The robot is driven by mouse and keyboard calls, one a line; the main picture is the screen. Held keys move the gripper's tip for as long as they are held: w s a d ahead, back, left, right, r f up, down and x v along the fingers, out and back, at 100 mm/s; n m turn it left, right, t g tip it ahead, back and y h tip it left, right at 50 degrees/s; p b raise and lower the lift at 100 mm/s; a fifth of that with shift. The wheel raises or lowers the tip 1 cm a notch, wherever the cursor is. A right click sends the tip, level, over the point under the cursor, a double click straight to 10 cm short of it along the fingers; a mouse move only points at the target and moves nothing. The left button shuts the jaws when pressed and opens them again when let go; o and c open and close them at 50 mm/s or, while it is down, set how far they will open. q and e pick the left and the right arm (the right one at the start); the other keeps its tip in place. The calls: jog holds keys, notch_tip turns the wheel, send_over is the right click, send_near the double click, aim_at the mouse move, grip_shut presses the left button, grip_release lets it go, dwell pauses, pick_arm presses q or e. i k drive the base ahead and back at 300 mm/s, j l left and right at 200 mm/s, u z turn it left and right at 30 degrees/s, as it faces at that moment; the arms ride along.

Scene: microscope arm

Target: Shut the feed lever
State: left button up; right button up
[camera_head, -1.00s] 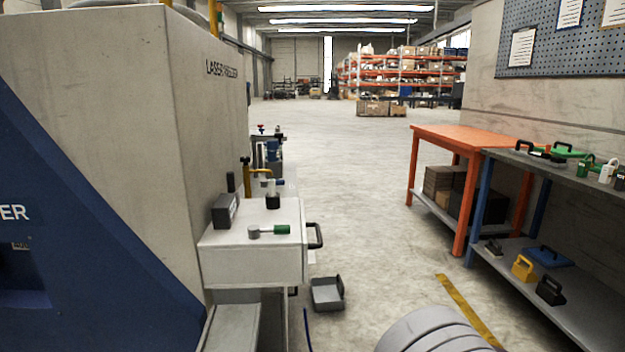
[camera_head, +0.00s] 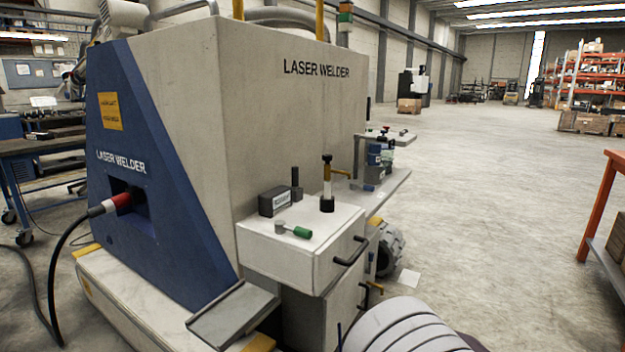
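A lever with a green grip (camera_head: 302,232) and a round grey hub lies flat on top of a white cabinet (camera_head: 285,250) at the side of the laser welder. A yellow lever (camera_head: 342,173) shows just behind it, by a black-based upright post (camera_head: 327,190). A small yellow handle (camera_head: 374,286) sticks out low on the cabinet's right side. No label shows which one is the feed lever. Neither of my grippers is in view. A grey ribbed part at the bottom edge seems to be mine.
The laser welder (camera_head: 290,110) fills the middle left, with a plugged black cable (camera_head: 65,235) at its front. Open floor (camera_head: 490,220) lies to the right, before an orange table (camera_head: 598,205).

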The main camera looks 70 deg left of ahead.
aim_at(353, 185)
jog(key=i+j+u, duration=0.15)
jog(key=i+u, duration=0.15)
jog(key=u, duration=0.15)
jog(key=i+u, duration=0.7)
jog(key=u, duration=0.15)
jog(key=i+l+u, duration=0.2)
jog(key=u, duration=0.25)
jog(key=i+l+u, duration=0.6)
jog(key=u, duration=0.25)
jog(key=l, duration=0.1)
